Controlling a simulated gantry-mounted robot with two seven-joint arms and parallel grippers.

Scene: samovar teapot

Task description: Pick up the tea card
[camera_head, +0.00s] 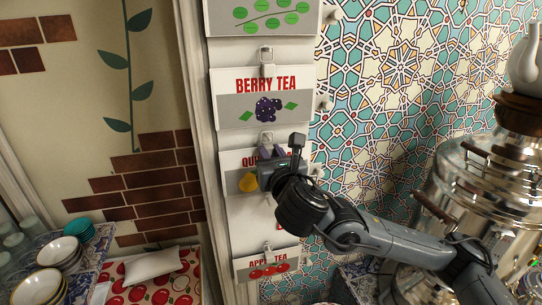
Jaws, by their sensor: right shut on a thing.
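A column of tea cards hangs on the white wall strip. The berry tea card (263,97) hangs from a metal clip and shows dark berries. Below it is a card starting "QU" (237,160) with a yellow fruit, partly hidden by my right gripper. The apple tea card (267,265) with red apples hangs at the bottom. A green-leaf card (262,17) is cut off at the top. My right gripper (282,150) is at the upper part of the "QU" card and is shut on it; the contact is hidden. My left gripper is not in view.
A shiny samovar (470,190) with a pale teapot (525,62) stands at the right, close to my right arm. Stacked bowls (60,252) and cups stand at the lower left. A white sheet-like thing (153,265) lies on the red apple-patterned cloth (183,282).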

